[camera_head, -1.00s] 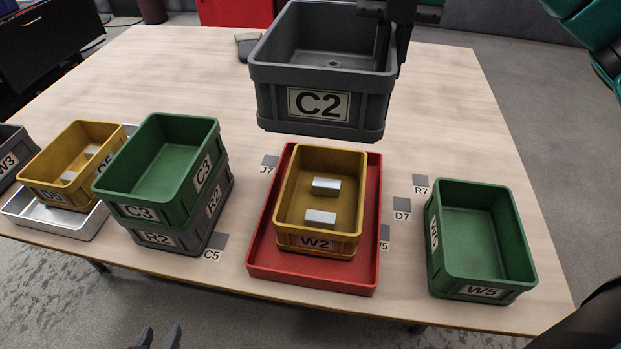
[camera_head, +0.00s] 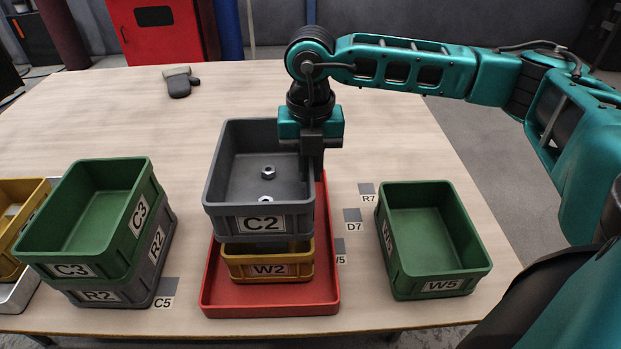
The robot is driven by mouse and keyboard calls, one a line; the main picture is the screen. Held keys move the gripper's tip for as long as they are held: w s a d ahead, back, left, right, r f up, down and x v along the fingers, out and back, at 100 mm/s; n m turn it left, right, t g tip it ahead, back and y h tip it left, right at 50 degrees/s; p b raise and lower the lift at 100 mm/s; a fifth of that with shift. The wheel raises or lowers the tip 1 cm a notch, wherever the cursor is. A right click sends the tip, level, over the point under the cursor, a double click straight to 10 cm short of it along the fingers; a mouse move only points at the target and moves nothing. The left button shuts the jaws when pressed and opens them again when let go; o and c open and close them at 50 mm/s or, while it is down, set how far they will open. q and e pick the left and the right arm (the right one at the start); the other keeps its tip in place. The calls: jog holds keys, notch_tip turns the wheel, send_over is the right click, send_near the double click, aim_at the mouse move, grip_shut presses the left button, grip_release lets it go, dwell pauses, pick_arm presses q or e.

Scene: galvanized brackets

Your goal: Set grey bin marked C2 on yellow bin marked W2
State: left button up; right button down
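The grey bin marked C2 (camera_head: 263,224) is upright over the yellow bin marked W2 (camera_head: 268,269), with hex nuts on its floor. It hides most of W2, whose labelled front wall shows just below it. I cannot tell whether C2 rests on W2's rim or hangs slightly above it. W2 stands in a red tray (camera_head: 270,300). My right gripper (camera_head: 311,168) points down at C2's right wall and is shut on it; the fingertips are partly hidden. My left gripper is not in view.
A green bin C3 (camera_head: 75,269) sits on a grey bin R2 (camera_head: 100,297) at left. A green bin W5 (camera_head: 440,287) stands at right. A yellow bin (camera_head: 32,195) is at the far left edge. The table's back is mostly clear, with a grey object (camera_head: 180,83).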

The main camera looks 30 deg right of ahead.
notch_tip(320, 180, down, 3)
jog(key=shift+r, duration=0.1)
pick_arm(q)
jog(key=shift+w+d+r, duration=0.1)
pick_arm(e)
jog(key=shift+f+b, duration=0.65)
jog(key=shift+f, duration=0.05)
jog(key=c, duration=1.2)
grip_release()
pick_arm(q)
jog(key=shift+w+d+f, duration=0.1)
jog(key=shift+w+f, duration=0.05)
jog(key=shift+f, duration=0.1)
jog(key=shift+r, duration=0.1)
pick_arm(e)
jog(key=shift+r, duration=0.15)
